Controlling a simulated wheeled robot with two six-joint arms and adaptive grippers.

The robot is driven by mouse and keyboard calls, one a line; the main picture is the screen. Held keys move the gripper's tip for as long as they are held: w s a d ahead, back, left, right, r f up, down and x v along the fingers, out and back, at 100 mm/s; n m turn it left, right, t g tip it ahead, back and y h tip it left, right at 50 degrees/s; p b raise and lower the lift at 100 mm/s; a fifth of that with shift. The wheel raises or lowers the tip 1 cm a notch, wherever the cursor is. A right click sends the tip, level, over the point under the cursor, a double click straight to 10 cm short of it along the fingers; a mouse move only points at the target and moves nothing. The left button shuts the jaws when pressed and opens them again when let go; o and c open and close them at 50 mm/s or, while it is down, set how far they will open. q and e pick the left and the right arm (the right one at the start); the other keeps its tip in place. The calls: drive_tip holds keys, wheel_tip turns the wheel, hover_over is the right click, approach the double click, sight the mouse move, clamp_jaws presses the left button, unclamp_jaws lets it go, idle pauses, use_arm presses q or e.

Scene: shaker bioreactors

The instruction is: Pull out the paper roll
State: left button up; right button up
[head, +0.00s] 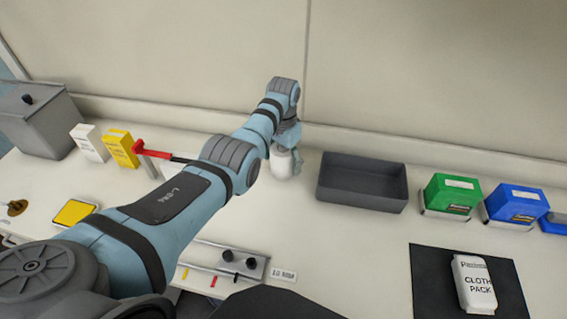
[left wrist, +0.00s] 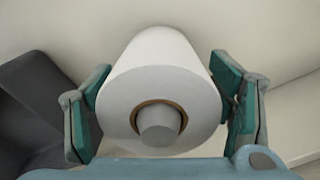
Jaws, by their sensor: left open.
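The white paper roll (head: 283,163) stands near the wall, left of the grey bin, partly hidden by my left arm in the head view. In the left wrist view the roll (left wrist: 152,75) shows its end, with a brown core and a grey peg in the middle. My left gripper (left wrist: 166,118) is open, with one teal finger on each side of the roll. A thin gap shows at the left finger; whether the right finger touches the roll I cannot tell. My right gripper is in neither view.
An open grey bin (head: 362,199) stands just right of the roll. Green (head: 450,193) and blue boxes (head: 515,203) stand further right. A cloth pack (head: 474,284) lies on a dark mat (head: 432,270). White and yellow boxes (head: 121,148) and a red-handled tool (head: 152,149) are left.

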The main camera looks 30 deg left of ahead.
sight(283, 148)
use_arm(q)
drive_tip(key=shift+f, duration=0.45)
drive_tip(key=shift+s+r, duration=0.15)
drive_tip(key=shift+s, duration=0.1)
drive_tip(key=c, duration=1.2)
drive_tip(key=shift+r+p, duration=1.45)
drive_tip(key=shift+p, duration=0.25)
drive_tip(key=shift+c, duration=0.2)
drive_tip(key=shift+r, duration=0.1)
drive_tip(key=shift+r+p, duration=0.6)
drive_tip(key=shift+p, duration=0.25)
